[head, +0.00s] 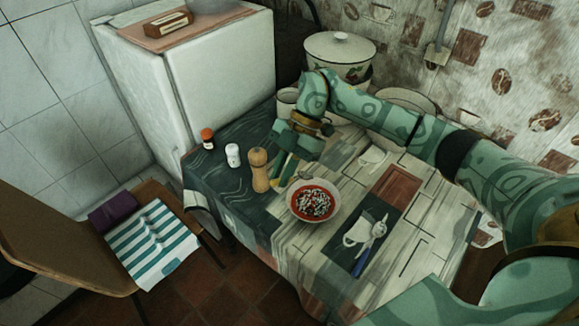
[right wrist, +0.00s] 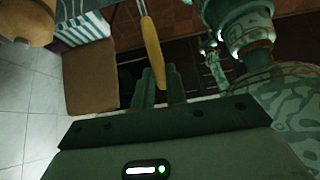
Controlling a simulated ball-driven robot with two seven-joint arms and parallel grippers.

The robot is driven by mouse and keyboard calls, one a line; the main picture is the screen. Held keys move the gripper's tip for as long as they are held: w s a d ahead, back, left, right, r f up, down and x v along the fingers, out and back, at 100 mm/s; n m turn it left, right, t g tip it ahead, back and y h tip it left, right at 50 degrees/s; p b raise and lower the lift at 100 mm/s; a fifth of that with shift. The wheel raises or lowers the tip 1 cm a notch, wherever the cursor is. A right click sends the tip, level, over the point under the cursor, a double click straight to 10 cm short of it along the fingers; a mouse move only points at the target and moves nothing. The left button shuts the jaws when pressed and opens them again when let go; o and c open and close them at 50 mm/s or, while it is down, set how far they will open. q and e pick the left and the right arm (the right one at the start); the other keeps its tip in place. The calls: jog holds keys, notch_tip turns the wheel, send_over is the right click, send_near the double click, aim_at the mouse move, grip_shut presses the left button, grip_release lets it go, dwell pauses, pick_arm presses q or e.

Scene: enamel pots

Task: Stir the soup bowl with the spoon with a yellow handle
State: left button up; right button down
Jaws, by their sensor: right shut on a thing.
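A white soup bowl (head: 316,213) with red soup and pale and dark bits stands near the table's front edge in the head view. My right gripper (head: 286,166) is behind the bowl and a little to its left, beside a wooden pepper mill. In the right wrist view the spoon's yellow handle (right wrist: 153,52) stands between the fingers of my right gripper (right wrist: 160,80), which is shut on it. A grey metal part of the spoon shows at that view's top edge. The spoon's far end is hard to make out. My left gripper is not seen.
A pepper mill (head: 260,170), a white shaker (head: 232,155) and a red-capped bottle (head: 207,138) stand left of the bowl. A lidded pot (head: 340,52) stands at the back. A dark napkin (head: 378,215) with cutlery lies right of the bowl.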

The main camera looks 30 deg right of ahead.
aim_at(292, 182)
jog(key=m+t, duration=0.1)
jog(key=d+m+t+y, duration=0.1)
jog(key=m, duration=0.1)
jog(key=shift+s+d+f, duration=0.1)
jog(key=shift+f, duration=0.25)
jog(key=shift+d+f+m+t, duration=0.1)
jog(key=shift+f+m+t, duration=0.1)
jog(key=shift+m+t, duration=0.35)
notch_tip(292, 182, down, 5)
jog(key=b, duration=0.4)
jog(key=shift+r, duration=0.15)
jog(key=shift+f, duration=0.25)
jog(key=shift+f+b, duration=0.4)
jog(key=shift+f, duration=1.25)
jog(key=shift+w+d, duration=0.1)
jog(key=shift+w, duration=0.1)
